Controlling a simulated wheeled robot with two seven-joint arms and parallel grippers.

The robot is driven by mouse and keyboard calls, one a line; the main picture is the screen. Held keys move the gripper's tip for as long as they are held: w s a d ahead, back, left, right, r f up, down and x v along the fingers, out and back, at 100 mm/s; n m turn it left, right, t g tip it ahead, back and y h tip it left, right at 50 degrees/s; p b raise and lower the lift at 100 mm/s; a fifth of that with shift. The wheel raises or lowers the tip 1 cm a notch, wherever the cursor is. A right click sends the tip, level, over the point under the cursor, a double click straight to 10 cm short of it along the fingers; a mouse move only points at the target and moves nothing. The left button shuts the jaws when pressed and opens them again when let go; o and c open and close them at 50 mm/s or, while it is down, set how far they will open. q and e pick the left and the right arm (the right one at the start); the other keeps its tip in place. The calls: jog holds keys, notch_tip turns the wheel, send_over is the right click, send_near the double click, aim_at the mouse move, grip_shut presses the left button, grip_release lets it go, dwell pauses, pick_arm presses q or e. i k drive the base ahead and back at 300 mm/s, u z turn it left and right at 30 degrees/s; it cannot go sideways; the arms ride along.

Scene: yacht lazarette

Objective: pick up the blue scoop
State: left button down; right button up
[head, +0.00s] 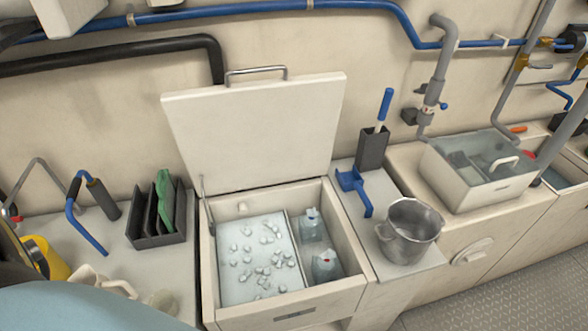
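The blue scoop (351,184) lies on the narrow white counter to the right of the open icebox. Its broad head is toward the back, just in front of a dark grey holder, and its handle points toward the front. Nothing covers it. Neither of my grippers can be made out in the head view.
The icebox (354,281) holds ice pieces and two bottles; its lid (255,125) stands raised. A metal pot (408,232) stands close right of the scoop's handle. A dark holder (372,150) with a blue-handled tool stands behind. A water-filled basin (470,194) is farther right.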

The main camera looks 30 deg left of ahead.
aim_at(351, 180)
jog(key=z, duration=2)
jog(key=i, duration=1.95)
jog(key=u, duration=3.05)
